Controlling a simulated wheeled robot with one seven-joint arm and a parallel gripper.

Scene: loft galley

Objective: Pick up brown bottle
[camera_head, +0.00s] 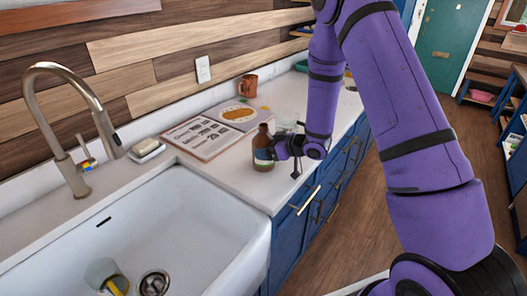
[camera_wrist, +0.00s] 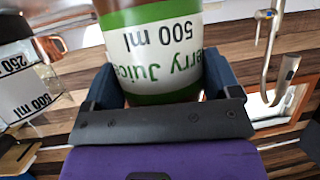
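The brown bottle (camera_head: 263,152) stands upright on the white counter, near its front edge and to the right of the sink. In the wrist view the bottle (camera_wrist: 160,50) fills the upper middle, with a white and green label reading "Juice" and "500 ml" upside down. My gripper (camera_head: 276,148) reaches it from the right, low on its body. In the wrist view the dark fingers of my gripper (camera_wrist: 163,85) lie along both sides of the bottle with no clear gap, so it looks shut on it. The fingertips are partly hidden by the bottle.
A recipe board (camera_head: 205,137) lies behind the bottle, with an orange-brown mug (camera_head: 248,86) beyond it. A clear glass (camera_head: 287,124) stands close behind my gripper. The white sink (camera_head: 190,225) and tall faucet (camera_head: 75,175) are at left. Open floor (camera_head: 350,220) lies at right.

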